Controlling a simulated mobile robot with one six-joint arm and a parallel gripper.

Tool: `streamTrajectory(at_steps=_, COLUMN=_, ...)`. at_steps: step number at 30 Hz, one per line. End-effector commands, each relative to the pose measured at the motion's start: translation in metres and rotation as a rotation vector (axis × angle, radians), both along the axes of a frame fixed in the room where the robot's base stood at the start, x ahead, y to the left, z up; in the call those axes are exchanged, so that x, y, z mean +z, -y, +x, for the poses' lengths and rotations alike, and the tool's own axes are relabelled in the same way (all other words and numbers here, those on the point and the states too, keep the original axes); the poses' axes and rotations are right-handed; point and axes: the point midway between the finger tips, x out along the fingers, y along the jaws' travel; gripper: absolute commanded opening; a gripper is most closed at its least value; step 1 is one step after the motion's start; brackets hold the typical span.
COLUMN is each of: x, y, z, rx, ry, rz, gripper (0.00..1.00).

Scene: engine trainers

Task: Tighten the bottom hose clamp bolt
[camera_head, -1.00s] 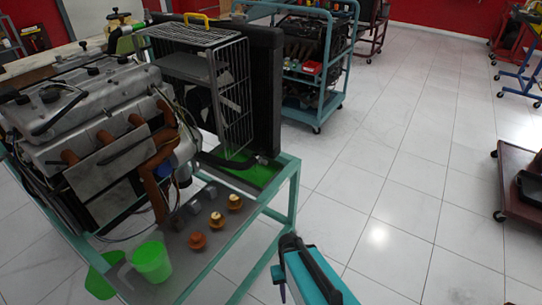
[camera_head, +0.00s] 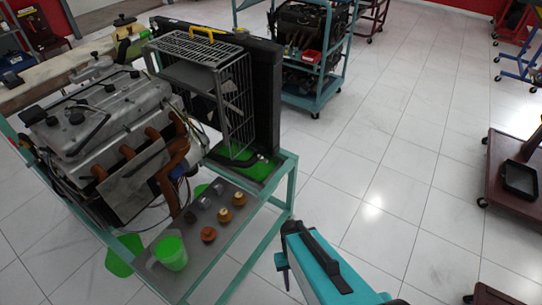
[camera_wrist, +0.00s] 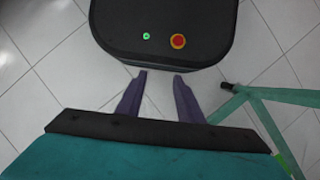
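The engine trainer's engine block (camera_head: 95,115) stands on a teal frame at the left of the head view. A dark lower hose (camera_head: 232,160) runs at the foot of the radiator (camera_head: 264,100). The bottom hose clamp and its bolt are too small to make out. My gripper (camera_wrist: 160,76) shows in the wrist view with its two purple fingers apart and nothing between them. In the head view it is at the lower middle, right of the trainer's frame and apart from it.
A grey shelf (camera_head: 226,236) on the trainer holds several orange and brass caps and a green cup (camera_head: 171,253). A teal cart (camera_head: 312,97) stands behind. A dark red cart (camera_head: 507,180) is at the right. The tiled floor (camera_head: 390,190) between them is clear.

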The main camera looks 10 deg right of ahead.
Motion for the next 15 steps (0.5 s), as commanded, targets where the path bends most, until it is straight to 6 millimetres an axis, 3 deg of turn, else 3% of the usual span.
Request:
streamTrajectory(at_steps=1, x=0.016, y=0.000, z=-0.005, rx=0.000, ry=-0.008, rz=0.000, gripper=0.34)
streamTrajectory(at_steps=3, x=0.025, y=0.000, z=-0.010, rx=0.000, ry=-0.017, rz=0.000, gripper=0.34)
streamTrajectory(at_steps=15, x=0.070, y=0.000, z=-0.037, rx=0.000, ry=-0.062, rz=0.000, gripper=0.34)
